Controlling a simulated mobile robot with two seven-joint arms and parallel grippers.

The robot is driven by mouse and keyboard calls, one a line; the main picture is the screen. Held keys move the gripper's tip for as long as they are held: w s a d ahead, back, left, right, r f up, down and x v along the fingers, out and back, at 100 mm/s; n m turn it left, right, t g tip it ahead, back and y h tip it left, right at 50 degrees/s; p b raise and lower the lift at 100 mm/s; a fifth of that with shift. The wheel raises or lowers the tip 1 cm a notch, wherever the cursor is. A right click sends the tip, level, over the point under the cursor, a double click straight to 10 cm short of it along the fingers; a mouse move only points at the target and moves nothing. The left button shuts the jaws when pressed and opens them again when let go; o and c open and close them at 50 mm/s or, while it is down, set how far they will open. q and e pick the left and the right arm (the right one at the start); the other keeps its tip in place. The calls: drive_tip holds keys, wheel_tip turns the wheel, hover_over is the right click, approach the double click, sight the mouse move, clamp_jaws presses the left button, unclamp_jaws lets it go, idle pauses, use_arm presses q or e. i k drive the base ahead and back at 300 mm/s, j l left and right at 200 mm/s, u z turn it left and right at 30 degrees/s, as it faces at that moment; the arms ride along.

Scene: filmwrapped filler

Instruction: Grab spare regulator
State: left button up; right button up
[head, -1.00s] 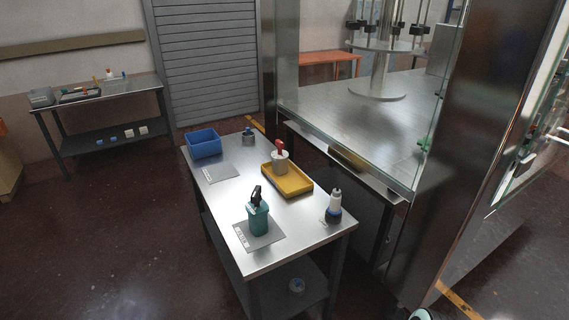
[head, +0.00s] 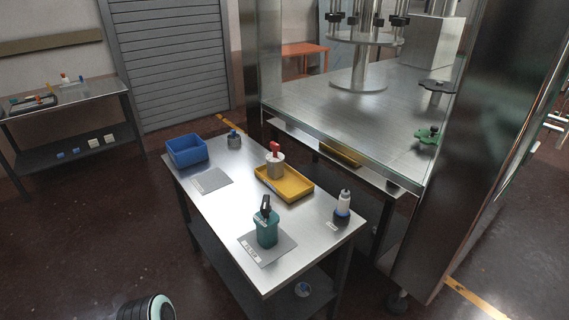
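Several fixture-like parts stand on a steel table (head: 222,215), and I cannot tell by sight which is the spare regulator. A teal body with a black top (head: 267,227) stands on a grey labelled mat (head: 284,245). A grey cylinder with a red handle (head: 275,163) stands in a yellow tray (head: 303,194). A small pale and blue part (head: 302,289) lies on the lower shelf. Neither gripper shows.
A blue bin (head: 187,150) and an empty grey mat (head: 211,181) are on the table's left. A glass-walled machine (head: 350,113) stands close behind. Another bench (head: 93,96) stands at the far left. Open floor (head: 90,235) lies left of the table.

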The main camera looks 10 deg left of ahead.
sight(275, 166)
drive_tip(key=i+j+z, duration=0.2)
drive_tip(key=j, duration=0.9)
drive_tip(key=j+z, duration=0.2)
drive_tip(key=j, duration=0.9)
